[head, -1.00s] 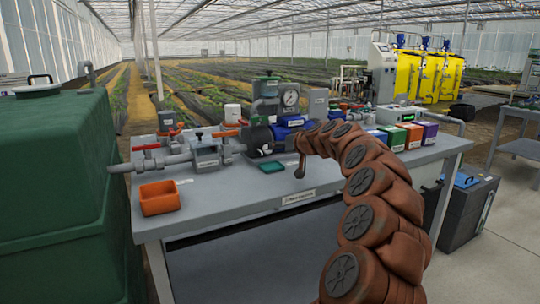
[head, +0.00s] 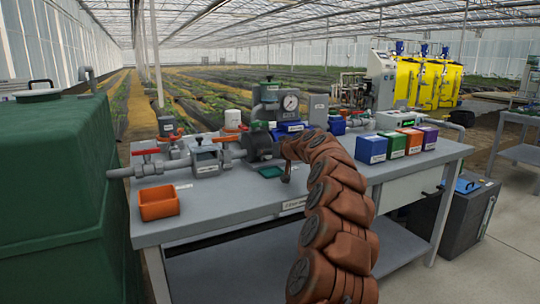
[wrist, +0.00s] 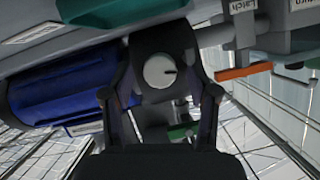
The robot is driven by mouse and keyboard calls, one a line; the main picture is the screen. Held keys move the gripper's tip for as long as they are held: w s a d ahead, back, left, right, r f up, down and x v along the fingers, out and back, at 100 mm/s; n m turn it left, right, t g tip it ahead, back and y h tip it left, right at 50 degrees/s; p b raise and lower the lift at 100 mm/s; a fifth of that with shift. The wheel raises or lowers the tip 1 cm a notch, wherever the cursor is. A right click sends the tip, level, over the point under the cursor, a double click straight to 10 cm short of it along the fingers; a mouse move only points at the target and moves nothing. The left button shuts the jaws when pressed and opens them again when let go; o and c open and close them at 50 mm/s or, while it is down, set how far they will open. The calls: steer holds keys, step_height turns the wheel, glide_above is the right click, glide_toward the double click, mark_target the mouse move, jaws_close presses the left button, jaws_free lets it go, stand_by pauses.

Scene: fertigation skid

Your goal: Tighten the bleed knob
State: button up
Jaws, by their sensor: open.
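The bleed knob appears to be the pale grey round knob (wrist: 160,71) with a dark mark near its rim, on a dark housing in the wrist view. My gripper (wrist: 160,93) is open, with one finger on each side of the picture around the knob's line. The gap between the fingers is wider than the knob, and I see no contact. How far the knob is from the fingertips is unclear.
A blue cylindrical body (wrist: 62,92) lies close left of the fingers, and an orange lever (wrist: 244,71) is to the right. On the bench (head: 222,205) are an orange bin (head: 158,203), a green tray (head: 270,171) and coloured boxes (head: 394,144). A green tank (head: 50,190) stands left.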

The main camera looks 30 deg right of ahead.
jaws_close()
stand_by(0.6)
steer(key=shift+d+m+y+p, duration=0.1)
steer(key=shift+m+y+p, duration=0.55)
steer(key=shift+m, duration=0.35)
steer(key=m+y+p, duration=0.1)
steer(key=m, duration=0.1)
steer(key=m+t+y+p, duration=0.1)
steer(key=m, duration=0.1)
steer(key=shift+d+f+y, duration=0.15)
steer(key=shift+d+y, duration=0.05)
steer(key=shift+y, duration=0.05)
steer(key=m+t+y, duration=0.1)
steer(key=m, duration=0.1)
steer(key=shift+f+m+p, duration=0.15)
steer(key=shift+m+p, duration=0.15)
steer(key=shift+m+t+y, duration=0.4)
steer(key=shift+m+t, duration=0.4)
steer(key=shift+m, duration=0.7)
